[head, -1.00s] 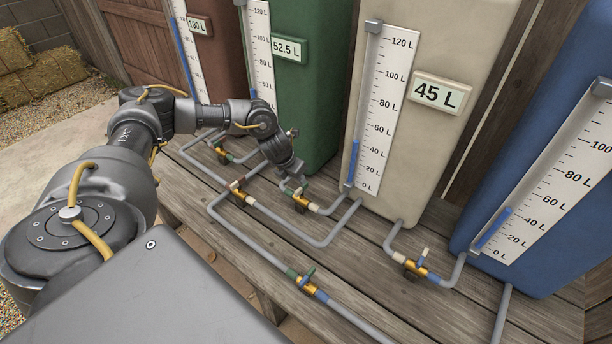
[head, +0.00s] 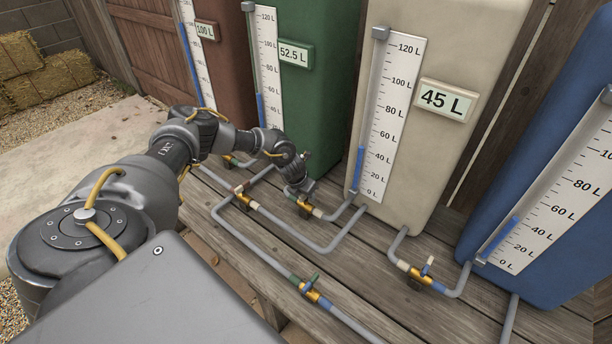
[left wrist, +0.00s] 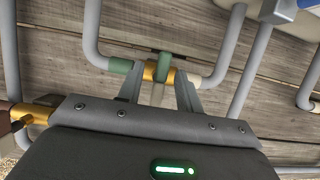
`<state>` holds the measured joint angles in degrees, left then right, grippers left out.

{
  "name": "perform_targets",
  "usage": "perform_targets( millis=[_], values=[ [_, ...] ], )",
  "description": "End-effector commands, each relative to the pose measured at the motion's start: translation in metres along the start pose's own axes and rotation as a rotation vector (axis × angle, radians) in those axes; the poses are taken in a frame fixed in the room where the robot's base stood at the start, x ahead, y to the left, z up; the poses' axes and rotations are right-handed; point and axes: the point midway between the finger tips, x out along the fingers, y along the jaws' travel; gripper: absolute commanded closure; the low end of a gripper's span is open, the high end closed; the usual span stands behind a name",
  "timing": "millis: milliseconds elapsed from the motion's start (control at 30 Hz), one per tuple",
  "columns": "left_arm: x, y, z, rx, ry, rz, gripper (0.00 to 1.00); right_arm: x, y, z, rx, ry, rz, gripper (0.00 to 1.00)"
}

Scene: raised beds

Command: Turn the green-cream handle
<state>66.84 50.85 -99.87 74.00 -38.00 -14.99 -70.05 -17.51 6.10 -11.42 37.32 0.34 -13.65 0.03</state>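The green-cream handle (left wrist: 163,66) sits on a brass valve (left wrist: 150,71) in the pipe between the green and cream tanks. In the left wrist view its green part crosses the brass body, with a pale part below, roughly across the pipe. The valve has a green collar on the left and a cream collar on the right. My left gripper (left wrist: 162,84) is open, its fingers on either side of the handle with gaps showing. In the head view my left gripper (head: 300,194) is low over this valve and hides most of the handle. My right gripper is out of view.
The green tank (head: 318,110) reads 52.5 L and the cream tank (head: 400,150) reads 45 L, close behind the gripper. Other valves sit nearby: a red-cream one (head: 245,199), a green-blue one (head: 311,291) and a cream-blue one (head: 420,273). Grey pipes run across the wooden bench (head: 350,265).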

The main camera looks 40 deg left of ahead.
Motion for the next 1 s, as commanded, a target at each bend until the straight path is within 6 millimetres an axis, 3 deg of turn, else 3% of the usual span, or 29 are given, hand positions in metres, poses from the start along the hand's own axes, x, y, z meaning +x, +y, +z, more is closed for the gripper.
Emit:
perform_targets(
  millis=[300,567,1000],
  values=[
    [0.0023,0.0000,-0.0002,0.000,0.000,0.000,0.66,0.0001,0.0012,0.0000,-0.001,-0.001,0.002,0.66],
    [0.0021,0.0000,-0.0001,0.000,0.000,0.000,1.00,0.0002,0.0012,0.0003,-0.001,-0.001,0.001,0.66],
    [0.0004,-0.0008,0.0008,-0.067,0.000,0.027,1.00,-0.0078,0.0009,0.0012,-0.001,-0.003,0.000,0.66]
  ],
)
